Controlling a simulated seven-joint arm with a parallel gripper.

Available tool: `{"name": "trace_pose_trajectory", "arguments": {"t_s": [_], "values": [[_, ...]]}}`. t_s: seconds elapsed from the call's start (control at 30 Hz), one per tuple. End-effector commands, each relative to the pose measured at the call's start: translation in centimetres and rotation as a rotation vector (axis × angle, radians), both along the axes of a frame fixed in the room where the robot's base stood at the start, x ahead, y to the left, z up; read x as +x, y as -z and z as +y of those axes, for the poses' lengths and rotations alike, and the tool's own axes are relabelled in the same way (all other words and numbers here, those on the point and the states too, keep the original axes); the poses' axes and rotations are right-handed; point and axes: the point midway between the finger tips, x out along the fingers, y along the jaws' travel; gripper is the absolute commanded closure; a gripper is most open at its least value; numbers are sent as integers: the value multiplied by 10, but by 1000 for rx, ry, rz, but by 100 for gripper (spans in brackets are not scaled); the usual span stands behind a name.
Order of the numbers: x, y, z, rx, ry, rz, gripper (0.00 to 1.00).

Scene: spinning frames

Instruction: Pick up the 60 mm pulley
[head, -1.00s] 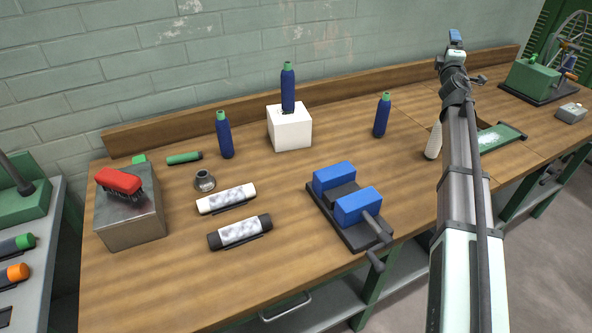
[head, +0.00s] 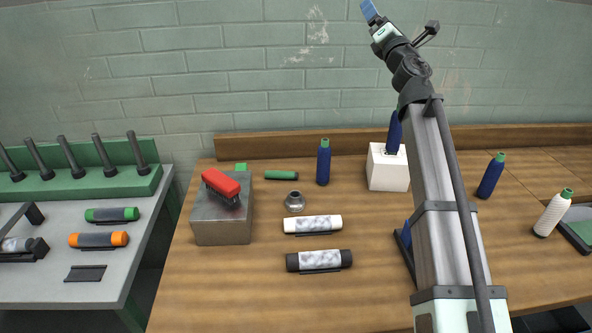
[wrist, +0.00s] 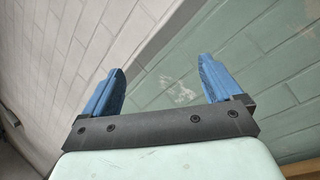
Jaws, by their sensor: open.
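No part in view is clearly marked as the 60 mm pulley. A small round grey metal part (head: 295,201) with a raised collar stands on the wooden bench in the head view; I cannot tell its size or whether it is a pulley. My gripper (head: 369,10) is raised high against the wall, far above the bench, at the top of the head view. In the wrist view, its blue fingers (wrist: 160,75) are spread wide with nothing between them, and only wall shows beyond.
A metal block (head: 222,226) carries a red brush (head: 222,186). White (head: 313,224) and dark (head: 320,261) rollers lie nearby. Blue bobbins (head: 323,162) stand behind, one on a white block (head: 388,172). A green peg rack (head: 80,190) stands left.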

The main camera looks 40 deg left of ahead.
Motion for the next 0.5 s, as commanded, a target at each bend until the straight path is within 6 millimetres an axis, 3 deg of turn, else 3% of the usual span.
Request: {"name": "trace_pose_trajectory", "arguments": {"t_s": [0.03, 0.2, 0.37, 0.5], "values": [[-15, -5, 15, -5, -16, -17, 8], [-49, -15, 49, -2, -45, -34, 8], [-67, -13, 75, 44, -55, 27, 8], [-66, 7, 95, 131, -40, 191, 8]]}}
